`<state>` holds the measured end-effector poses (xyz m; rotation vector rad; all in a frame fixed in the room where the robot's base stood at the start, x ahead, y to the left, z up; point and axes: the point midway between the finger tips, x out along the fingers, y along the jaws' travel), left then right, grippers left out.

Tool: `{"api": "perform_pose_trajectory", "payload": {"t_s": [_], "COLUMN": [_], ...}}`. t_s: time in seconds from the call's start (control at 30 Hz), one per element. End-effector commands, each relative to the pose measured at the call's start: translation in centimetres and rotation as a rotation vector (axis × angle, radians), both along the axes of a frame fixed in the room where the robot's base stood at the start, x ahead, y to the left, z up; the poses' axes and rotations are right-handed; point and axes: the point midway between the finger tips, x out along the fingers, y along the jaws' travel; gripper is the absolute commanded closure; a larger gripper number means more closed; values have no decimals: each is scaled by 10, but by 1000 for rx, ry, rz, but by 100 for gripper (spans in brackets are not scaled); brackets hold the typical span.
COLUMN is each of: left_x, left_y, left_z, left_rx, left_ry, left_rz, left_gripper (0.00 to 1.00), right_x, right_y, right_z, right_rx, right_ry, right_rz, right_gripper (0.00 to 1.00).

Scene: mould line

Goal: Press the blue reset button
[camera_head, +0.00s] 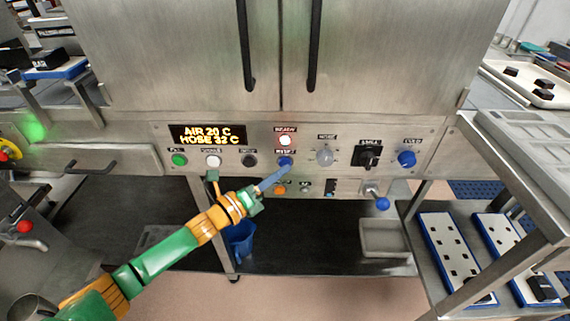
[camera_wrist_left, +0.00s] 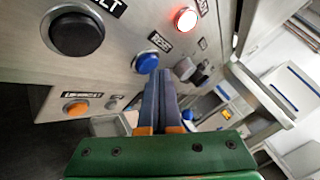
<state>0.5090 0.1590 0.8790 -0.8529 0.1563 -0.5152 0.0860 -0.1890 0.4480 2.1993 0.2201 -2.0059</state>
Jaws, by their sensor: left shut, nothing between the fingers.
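The blue reset button (camera_head: 285,161) sits on the steel control panel (camera_head: 228,133), below the lit lamp. In the left wrist view the blue button (camera_wrist_left: 146,63) shows beside its RESET label. My left gripper (camera_head: 284,172) is shut and empty, its blue-grey fingers pointing up at the panel just below the button. In the left wrist view the shut fingertips (camera_wrist_left: 161,80) lie just right of and below the button. I cannot tell whether they touch it. My right gripper is not in view.
Near the button are a glowing READY lamp (camera_head: 286,141), a black button (camera_head: 249,160), a grey knob (camera_head: 325,156), an orange button (camera_head: 279,189) and a blue-handled lever (camera_head: 382,203). A blue knob (camera_head: 406,159) is further right. A display (camera_head: 207,134) reads AIR 20 C, HOSE 32 C.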

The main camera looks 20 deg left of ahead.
Motion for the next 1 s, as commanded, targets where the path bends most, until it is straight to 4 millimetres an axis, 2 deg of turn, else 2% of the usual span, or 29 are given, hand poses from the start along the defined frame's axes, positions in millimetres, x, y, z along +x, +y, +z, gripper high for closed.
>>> {"api": "perform_pose_trajectory", "payload": {"t_s": [1.0], "left_x": [8], "left_y": [2], "left_z": [0], "left_rx": [-1], "left_ry": [-1], "left_rz": [0], "left_gripper": [100], "right_x": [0], "right_y": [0], "right_z": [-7], "right_rx": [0], "right_ry": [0], "right_rz": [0], "right_gripper": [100]}}
